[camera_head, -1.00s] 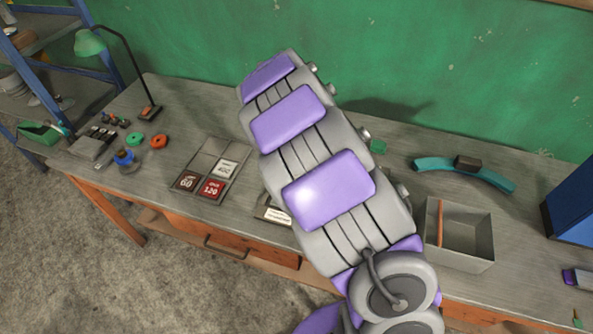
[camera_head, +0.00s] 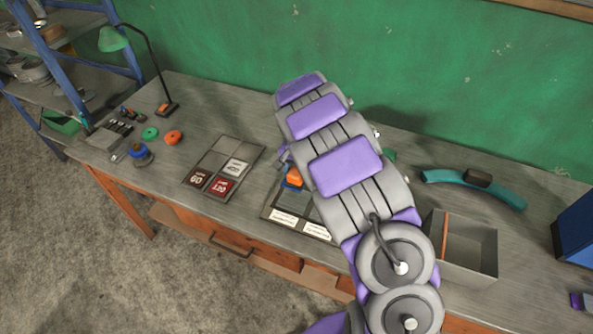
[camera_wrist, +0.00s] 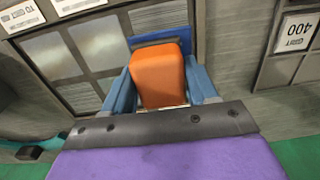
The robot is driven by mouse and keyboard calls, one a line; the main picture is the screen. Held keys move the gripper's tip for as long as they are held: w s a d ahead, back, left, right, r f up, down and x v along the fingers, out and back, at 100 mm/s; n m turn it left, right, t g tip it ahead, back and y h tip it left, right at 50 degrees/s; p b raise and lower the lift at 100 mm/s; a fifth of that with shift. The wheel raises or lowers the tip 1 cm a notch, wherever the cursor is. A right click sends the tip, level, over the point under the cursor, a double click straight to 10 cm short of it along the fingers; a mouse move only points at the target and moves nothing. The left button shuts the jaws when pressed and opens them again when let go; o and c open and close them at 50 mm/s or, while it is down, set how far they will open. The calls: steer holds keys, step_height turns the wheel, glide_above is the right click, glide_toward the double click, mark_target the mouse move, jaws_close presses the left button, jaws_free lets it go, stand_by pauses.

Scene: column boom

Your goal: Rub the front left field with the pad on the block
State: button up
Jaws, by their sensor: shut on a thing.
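My gripper (camera_wrist: 160,84) is shut on an orange block (camera_wrist: 160,75), with a blue-grey finger on each side. A blue strip (camera_wrist: 165,36), perhaps the pad, shows along the block's far edge. The block also shows in the head view (camera_head: 294,176), just left of my arm. It is over a dark board (camera_head: 269,203) with grey fields and white labels along its front edge. In the wrist view the board (camera_wrist: 75,85) lies beneath the block, with several lighter fields in sight. My arm hides the board's right part in the head view. I cannot tell whether the pad touches it.
A divided tray (camera_head: 214,158) with grit cards lies left of the board. An open grey bin (camera_head: 470,262) stands to the right, with a teal curved piece (camera_head: 440,177) behind. A lamp (camera_head: 165,106) and small parts are at the bench's left.

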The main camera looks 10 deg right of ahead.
steer(key=shift+a+f, duration=0.2)
steer(key=shift+f, duration=0.35)
step_height(320, 180, down, 6)
steer(key=shift+a+f+b, duration=0.1)
steer(key=shift+a+b, duration=0.05)
steer(key=shift+b, duration=1.05)
steer(key=shift+f, duration=0.45)
steer(key=shift+a, duration=0.25)
steer(key=shift+d, duration=0.45)
steer(key=shift+a+f, duration=0.15)
steer(key=shift+f, duration=0.05)
steer(key=shift+f, duration=0.45)
